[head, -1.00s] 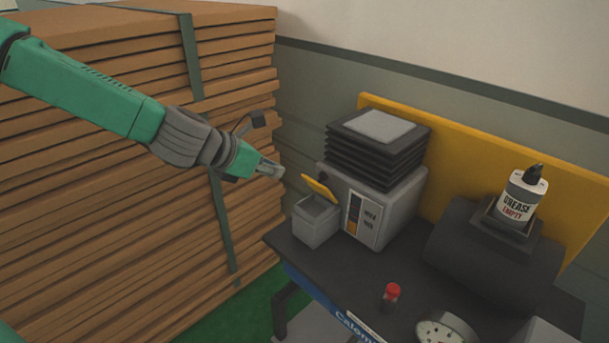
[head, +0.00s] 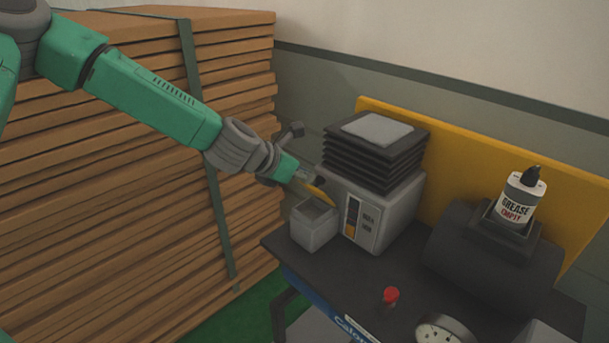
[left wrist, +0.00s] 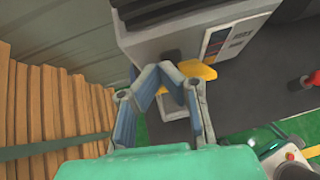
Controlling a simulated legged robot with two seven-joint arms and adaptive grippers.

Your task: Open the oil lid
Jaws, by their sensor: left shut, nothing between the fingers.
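The yellow lid (head: 323,196) stands tilted up at the back of a small open grey box (head: 314,229) on the front of a grey machine. The lid also shows in the left wrist view (left wrist: 199,70), just right of the fingertips. My left gripper (head: 316,180) is shut and empty, close against the lid's upper edge and partly covering it. Its fingers also show in the left wrist view (left wrist: 160,70). I cannot tell whether they touch the lid. My right gripper is out of view.
The grey machine (head: 393,212) carries a black bellows stack (head: 372,157). On the dark table are a red-capped bottle (head: 390,297), a gauge (head: 440,330) and a black cylinder (head: 485,262) holding a grease bottle (head: 519,200). Stacked brown boards (head: 110,230) stand at the left.

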